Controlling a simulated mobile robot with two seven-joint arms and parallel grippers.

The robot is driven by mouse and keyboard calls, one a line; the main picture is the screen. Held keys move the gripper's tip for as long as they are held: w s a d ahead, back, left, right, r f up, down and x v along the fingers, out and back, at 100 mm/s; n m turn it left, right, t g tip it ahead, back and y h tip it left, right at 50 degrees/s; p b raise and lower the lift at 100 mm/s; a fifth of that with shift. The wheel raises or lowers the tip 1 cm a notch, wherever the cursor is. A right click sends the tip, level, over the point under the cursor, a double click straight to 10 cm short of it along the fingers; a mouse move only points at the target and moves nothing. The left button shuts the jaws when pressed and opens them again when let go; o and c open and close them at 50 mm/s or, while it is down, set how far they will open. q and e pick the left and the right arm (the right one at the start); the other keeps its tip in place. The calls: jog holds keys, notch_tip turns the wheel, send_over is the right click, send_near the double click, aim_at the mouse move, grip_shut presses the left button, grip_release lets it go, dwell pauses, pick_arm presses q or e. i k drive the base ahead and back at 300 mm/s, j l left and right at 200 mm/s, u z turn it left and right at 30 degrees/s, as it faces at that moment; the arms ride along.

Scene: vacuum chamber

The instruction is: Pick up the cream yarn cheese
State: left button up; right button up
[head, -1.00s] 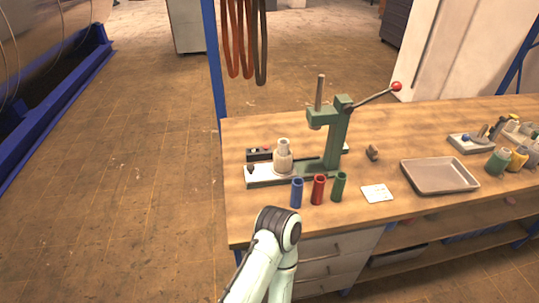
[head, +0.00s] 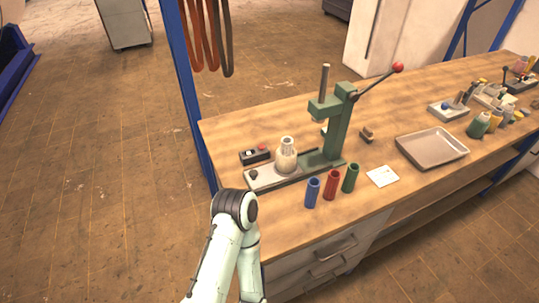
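A cream, rounded piece with a narrower pale neck, which looks like the cream yarn cheese (head: 286,161), stands upright on the metal base plate of the green press (head: 337,125). It is left of the press column and not under the ram. One of my pale arms rises from the bottom of the head view and bends at a dark joint in front of the bench. The forearm drops back out of the picture, so no fingers show. Neither gripper is in view, and nothing is seen touching the cream piece.
Blue (head: 312,193), red (head: 331,185) and green (head: 350,178) tubes stand in front of the press. A white card (head: 382,177) and a shallow tray (head: 433,148) lie to the right. A blue post (head: 180,90) stands at the bench's left corner. Small bottles stand far right.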

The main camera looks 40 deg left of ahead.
aim_at(285, 165)
jog(key=k+j, duration=0.1)
jog(key=j, duration=0.5)
jog(key=k+j, duration=0.1)
jog(key=j, duration=0.5)
jog(key=k+j, duration=0.1)
jog(key=j, duration=0.45)
jog(key=k+j, duration=0.1)
jog(key=j, duration=0.5)
jog(key=k+j, duration=0.1)
jog(key=j, duration=0.5)
